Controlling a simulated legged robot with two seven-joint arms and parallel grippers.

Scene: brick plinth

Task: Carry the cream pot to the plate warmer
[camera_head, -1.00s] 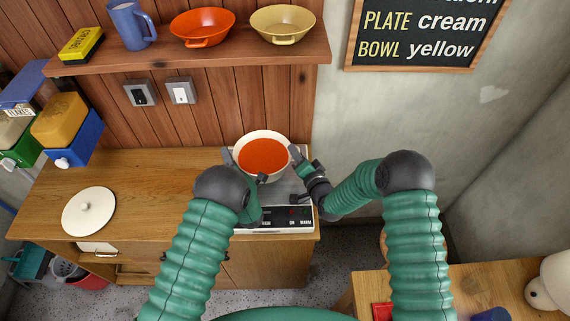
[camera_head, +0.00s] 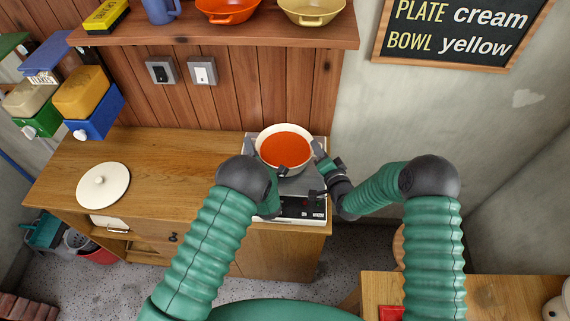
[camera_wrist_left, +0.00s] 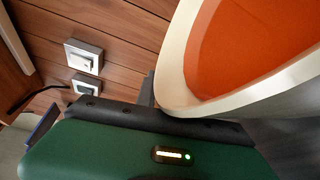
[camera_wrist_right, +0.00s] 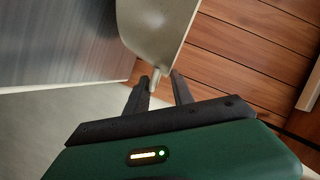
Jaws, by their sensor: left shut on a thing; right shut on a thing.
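The cream pot (camera_head: 286,127), filled with orange-red food, is upright above a steel-topped unit (camera_head: 317,186) with a black control panel, at the right end of the wooden counter. I cannot tell whether its base touches the steel. I cannot tell from the picture whether this unit is the plate warmer. My left gripper (camera_head: 249,147) is shut at the pot's left side, partly hidden by my arm; the pot's rim (camera_wrist_left: 178,75) fills the left wrist view. My right gripper (camera_head: 319,152) is shut on the right handle, which shows between its fingers (camera_wrist_right: 160,80).
A white round lid (camera_head: 103,186) lies on the counter (camera_head: 165,165) to the left. Storage bins (camera_head: 88,100) hang at the left wall. A shelf (camera_head: 215,38) with bowls is above. Another wooden table (camera_head: 480,283) stands at the lower right, past a floor gap.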

